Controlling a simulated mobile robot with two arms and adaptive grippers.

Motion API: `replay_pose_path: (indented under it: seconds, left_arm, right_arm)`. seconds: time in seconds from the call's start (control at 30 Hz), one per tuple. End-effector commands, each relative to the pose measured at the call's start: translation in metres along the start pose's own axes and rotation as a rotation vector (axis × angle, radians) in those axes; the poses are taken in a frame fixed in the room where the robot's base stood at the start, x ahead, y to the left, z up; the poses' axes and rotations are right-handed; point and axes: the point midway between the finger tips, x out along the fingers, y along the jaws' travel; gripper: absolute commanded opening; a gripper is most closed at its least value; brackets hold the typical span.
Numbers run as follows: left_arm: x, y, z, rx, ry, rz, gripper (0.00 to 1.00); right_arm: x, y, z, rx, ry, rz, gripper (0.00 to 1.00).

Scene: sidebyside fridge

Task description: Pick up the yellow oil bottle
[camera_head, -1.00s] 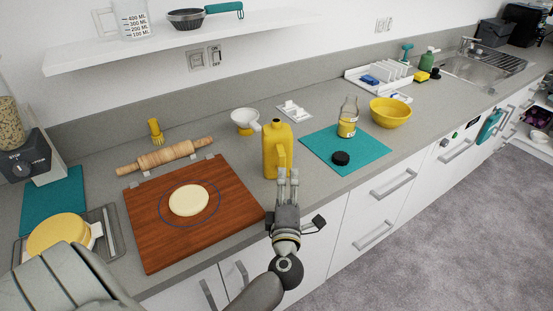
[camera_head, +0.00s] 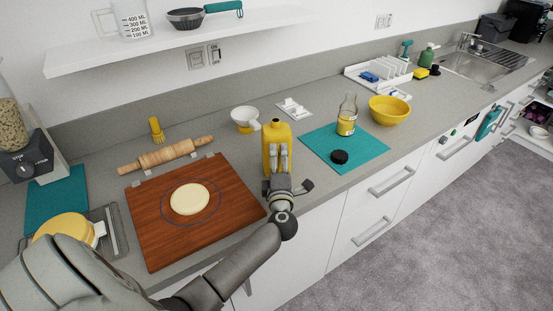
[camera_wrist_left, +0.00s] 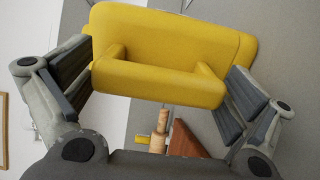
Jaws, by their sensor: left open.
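The yellow oil bottle (camera_head: 270,134) stands upright on the counter, just right of the wooden board, with its lower front hidden behind my left gripper (camera_head: 278,160). In the left wrist view the bottle (camera_wrist_left: 170,45) fills the upper middle, its handle loop facing the camera. My left gripper (camera_wrist_left: 160,95) is open there, with one finger on each side of the bottle's handle side. I cannot tell whether the pads touch it. My right gripper is not in view.
The wooden board (camera_head: 150,235) with a round of dough (camera_head: 190,199) lies left of the bottle. A teal mat (camera_head: 365,155) with a glass bottle (camera_head: 347,116) and a black lid (camera_head: 339,157) lies to the right.

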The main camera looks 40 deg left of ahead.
Motion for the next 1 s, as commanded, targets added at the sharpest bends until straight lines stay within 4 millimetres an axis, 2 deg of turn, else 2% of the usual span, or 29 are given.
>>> replay_pose_path:
  seconds: [0.27, 0.67, 1.0]
  left_arm:
    - [0.0030, -0.0002, 0.0002, 0.000, -0.001, 0.000, 0.99]
    - [0.0027, -0.0003, 0.0002, 0.000, -0.001, 0.000, 0.47]
    - [0.0030, 0.0040, 0.0004, -0.001, 0.000, 0.004, 0.45]
  right_arm:
    - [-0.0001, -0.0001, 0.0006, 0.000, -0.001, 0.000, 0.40]
    - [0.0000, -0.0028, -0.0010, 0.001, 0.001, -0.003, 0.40]
    - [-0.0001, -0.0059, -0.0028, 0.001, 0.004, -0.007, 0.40]
